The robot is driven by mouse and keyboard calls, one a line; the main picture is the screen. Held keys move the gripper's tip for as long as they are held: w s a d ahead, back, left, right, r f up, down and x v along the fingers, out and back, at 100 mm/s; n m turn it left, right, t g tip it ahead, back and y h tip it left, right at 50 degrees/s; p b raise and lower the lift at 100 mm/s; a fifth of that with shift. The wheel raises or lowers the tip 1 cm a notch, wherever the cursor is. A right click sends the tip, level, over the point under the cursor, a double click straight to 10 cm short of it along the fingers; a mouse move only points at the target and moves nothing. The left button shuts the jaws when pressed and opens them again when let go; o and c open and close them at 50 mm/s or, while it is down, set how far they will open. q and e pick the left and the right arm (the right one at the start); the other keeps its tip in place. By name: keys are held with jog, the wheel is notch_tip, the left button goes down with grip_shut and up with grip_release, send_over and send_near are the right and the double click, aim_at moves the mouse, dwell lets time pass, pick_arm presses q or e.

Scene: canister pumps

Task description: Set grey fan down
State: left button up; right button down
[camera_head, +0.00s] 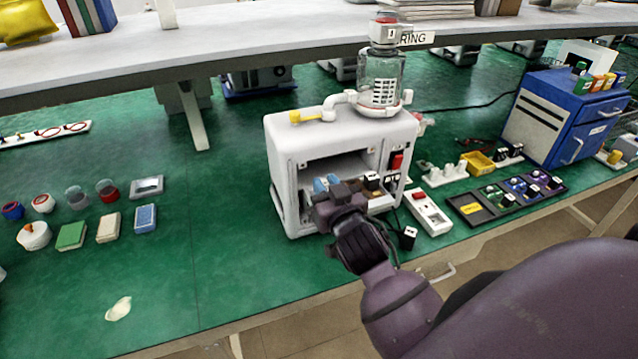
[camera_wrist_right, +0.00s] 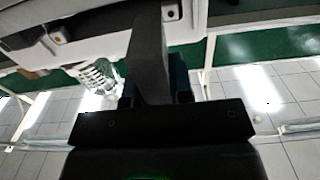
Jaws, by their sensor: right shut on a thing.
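My right gripper (camera_head: 334,197) is at the open front bay of the white pump housing (camera_head: 293,175), near the bay's floor. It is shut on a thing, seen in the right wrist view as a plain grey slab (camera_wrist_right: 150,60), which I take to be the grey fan. Its full shape is hidden by the jaws. Blue parts (camera_head: 322,184) show beside the fingertips inside the bay. I cannot tell whether the grey piece touches the bay floor. My left gripper is not in view.
A clear canister (camera_head: 381,78) stands on the housing. To its right are a white switch strip (camera_head: 428,212), a dark tray (camera_head: 506,201) and a blue cabinet (camera_head: 540,122). Small caps and filter blocks (camera_head: 108,227) lie at left. Green mat between them and the housing is clear.

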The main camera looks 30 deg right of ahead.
jog(key=shift+x, duration=1.5)
jog(key=shift+w+d+r, duration=0.1)
jog(key=shift+w+d, duration=0.05)
jog(key=shift+w, duration=0.45)
jog(key=shift+f, duration=0.95)
jog(key=shift+f+p, duration=0.3)
jog(key=shift+f, duration=0.35)
jog(key=shift+f, duration=0.2)
jog(key=c, duration=1)
grip_release()
